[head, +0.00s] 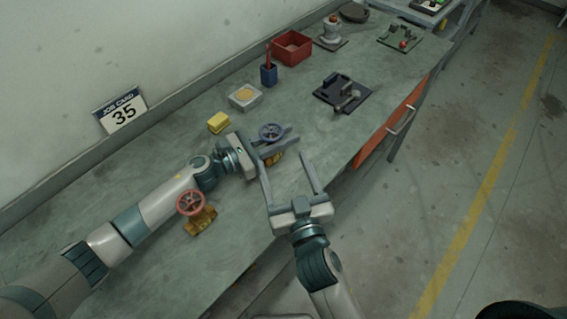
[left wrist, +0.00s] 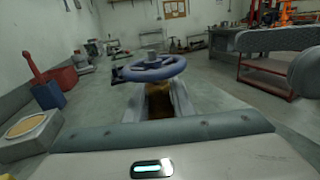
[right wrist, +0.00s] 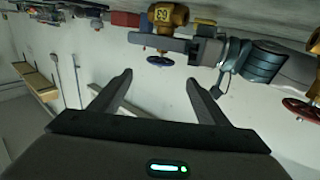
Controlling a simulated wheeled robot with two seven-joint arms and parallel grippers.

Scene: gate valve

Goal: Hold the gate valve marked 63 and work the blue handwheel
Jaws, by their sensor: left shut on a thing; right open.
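The brass gate valve (head: 277,157) with the blue handwheel (head: 271,131) is at the middle of the bench's front part. My left gripper (head: 276,147) is shut on its body, below the wheel. In the left wrist view the blue handwheel (left wrist: 153,69) sits above the brass body (left wrist: 158,101) between the fingers. The right wrist view shows the valve upside down, its round face (right wrist: 163,14) bearing a mark like 63. My right gripper (head: 284,160) is open and empty, fingers pointing toward the valve, apart from the wheel. Whether the valve touches the bench is unclear.
A second brass valve with a red handwheel (head: 190,203) stands left of my right gripper. Behind are a yellow block (head: 219,122), a grey box (head: 245,97), a blue holder (head: 268,75), a red bin (head: 292,48) and a black fixture (head: 342,95). A card (head: 121,109) reads 35.

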